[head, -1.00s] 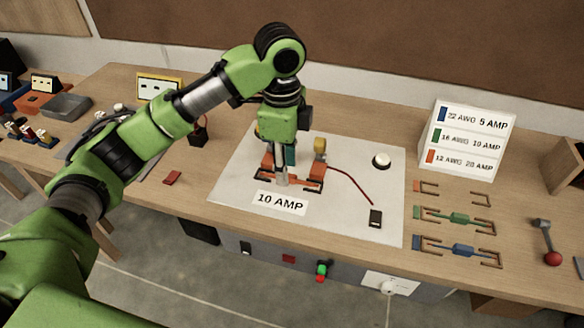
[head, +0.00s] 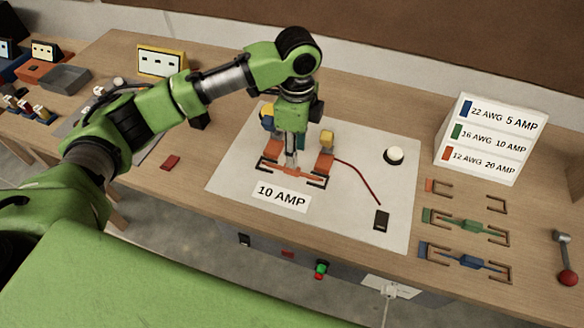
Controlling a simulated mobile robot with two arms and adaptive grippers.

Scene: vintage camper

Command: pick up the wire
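An orange wire (head: 308,173) lies across the dark brackets on the white board (head: 235,170), behind the "10 AMP" label (head: 282,197). My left gripper (head: 291,164) points down over the middle of this wire, its fingertips at or just above it. I cannot tell whether the fingers are closed on it. A green wire (head: 474,227) and a blue wire (head: 474,262) lie in brackets at the right. The brackets beside the orange tag (head: 430,185) are empty. My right gripper is not in view.
A sign listing wire gauges and amps (head: 490,140) stands at the back right. The board also carries a white button (head: 394,155), a black switch (head: 381,220) and a red lead (head: 358,178). A red-knobbed lever (head: 566,260) is at far right.

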